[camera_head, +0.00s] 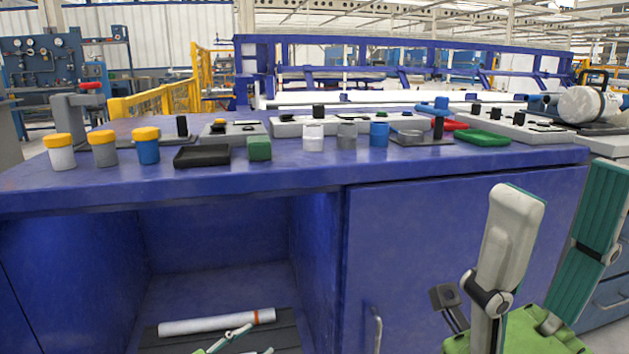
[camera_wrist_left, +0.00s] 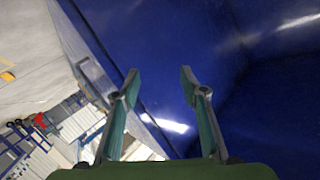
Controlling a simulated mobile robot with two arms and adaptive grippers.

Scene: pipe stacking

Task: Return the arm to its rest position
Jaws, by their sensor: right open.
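My right gripper (camera_head: 566,180) stands large at the lower right of the head view, its two long fingers upright and wide apart, with nothing between them. It is in front of the blue cabinet door. My left gripper (camera_head: 260,339) shows only its fingertips at the bottom of the head view, in front of the open cabinet bay. In the left wrist view, the left gripper (camera_wrist_left: 159,75) has its fingers apart and nothing between them, with blue cabinet panels beyond. Most of both arms is out of view.
A blue workbench (camera_head: 300,178) spans the view, with several capped and plain cylinders, a black tray (camera_head: 202,155) and a green dish (camera_head: 483,138) on top. A white pipe (camera_head: 215,322) lies in the open bay near my left fingertips. A door handle (camera_head: 377,330) sticks out.

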